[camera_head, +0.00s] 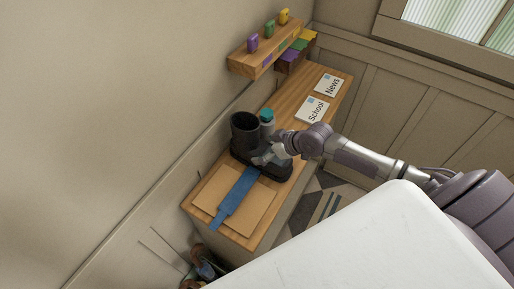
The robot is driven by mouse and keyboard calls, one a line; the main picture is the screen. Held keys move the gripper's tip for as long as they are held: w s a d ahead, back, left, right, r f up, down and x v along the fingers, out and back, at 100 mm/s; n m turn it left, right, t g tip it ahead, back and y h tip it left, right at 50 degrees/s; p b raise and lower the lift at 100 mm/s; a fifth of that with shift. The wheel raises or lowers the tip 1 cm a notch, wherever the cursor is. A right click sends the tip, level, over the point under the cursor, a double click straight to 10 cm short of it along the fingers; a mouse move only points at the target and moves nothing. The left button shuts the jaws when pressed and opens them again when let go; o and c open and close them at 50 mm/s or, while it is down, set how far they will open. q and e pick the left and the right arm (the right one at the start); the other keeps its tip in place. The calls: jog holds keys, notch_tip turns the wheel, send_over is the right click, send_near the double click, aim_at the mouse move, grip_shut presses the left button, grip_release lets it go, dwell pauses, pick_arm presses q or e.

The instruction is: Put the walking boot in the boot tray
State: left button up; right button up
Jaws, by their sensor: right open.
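A dark, low tray-like base (281,174), which looks like the boot tray, sits on the wooden bench top. A black open-topped upright shape (243,136) stands at its back left; I cannot tell whether it is the walking boot or a pot. My right gripper (262,158) is open, low over the dark base, just right of and in front of the black shape. It hides part of the base, and I see nothing held in it. My left gripper is not in view.
A teal-topped container (267,117) stands close behind the gripper. A blue strip (238,190) lies across a tan mat (258,206) in front. School (312,109) and News (327,84) cards lie farther back. A wall shelf (262,60) holds small coloured items. Footwear-like objects (204,270) lie below.

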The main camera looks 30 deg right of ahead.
jog(key=shift+x, duration=1.1)
jog(key=shift+w+a+f, duration=0.1)
jog(key=shift+w+a, duration=0.05)
jog(key=c, duration=1.5)
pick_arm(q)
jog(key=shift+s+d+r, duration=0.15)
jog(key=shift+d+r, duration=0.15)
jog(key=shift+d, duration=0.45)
pick_arm(e)
jog(key=shift+w+r, duration=0.15)
jog(key=shift+r, duration=0.1)
jog(key=shift+c, duration=0.4)
